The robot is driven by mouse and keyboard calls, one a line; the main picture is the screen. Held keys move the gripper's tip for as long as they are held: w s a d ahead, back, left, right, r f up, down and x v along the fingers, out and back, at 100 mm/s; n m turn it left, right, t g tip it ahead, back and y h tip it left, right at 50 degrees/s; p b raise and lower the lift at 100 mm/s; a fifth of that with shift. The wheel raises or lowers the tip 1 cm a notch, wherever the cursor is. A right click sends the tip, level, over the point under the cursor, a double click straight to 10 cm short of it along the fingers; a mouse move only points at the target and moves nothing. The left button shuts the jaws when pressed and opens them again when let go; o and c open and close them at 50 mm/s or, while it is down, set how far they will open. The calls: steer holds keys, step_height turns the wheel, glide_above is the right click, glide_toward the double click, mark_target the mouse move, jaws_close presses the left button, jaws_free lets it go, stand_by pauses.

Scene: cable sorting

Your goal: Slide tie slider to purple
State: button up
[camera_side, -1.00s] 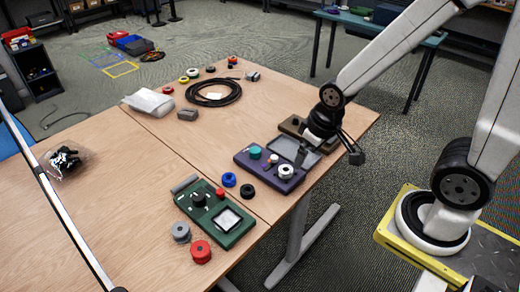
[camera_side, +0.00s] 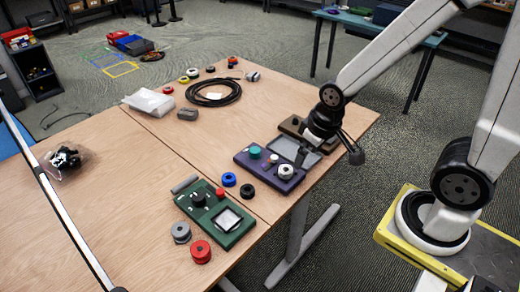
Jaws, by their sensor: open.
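A purple board (camera_side: 263,174) lies on the table near its right edge, with a teal knob (camera_side: 255,152), a white round part (camera_side: 286,171) and a grey panel on it. A brown block (camera_side: 292,124) sits just behind it. My gripper (camera_side: 305,152) hangs over the back right part of the purple board, by the grey panel. It is small and dark here, and its fingertips are hard to make out. The jaws are open. I cannot pick out the tie slider at this size, and cannot tell whether the fingers touch anything.
A green board (camera_side: 232,238) with a black knob lies in front, with red (camera_side: 200,251), grey (camera_side: 181,232), blue (camera_side: 229,179) and black (camera_side: 247,191) spools around it. A coiled black cable (camera_side: 214,93) and a clear bag (camera_side: 149,102) lie farther back. The left table is mostly bare.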

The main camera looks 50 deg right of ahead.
steer(key=c, duration=0.3)
steer(key=n+g, duration=0.2)
glide_toward(275, 157)
steer(key=shift+w+a+f, duration=0.1)
steer(key=shift+a+f, duration=0.3)
steer(key=shift+c, duration=0.2)
steer(key=shift+w+d+f+n+g, duration=0.15)
steer(key=shift+d+f+n+g, duration=0.2)
steer(key=shift+f, duration=0.1)
steer(key=shift+f, duration=0.2)
steer(key=shift+f, duration=3.7)
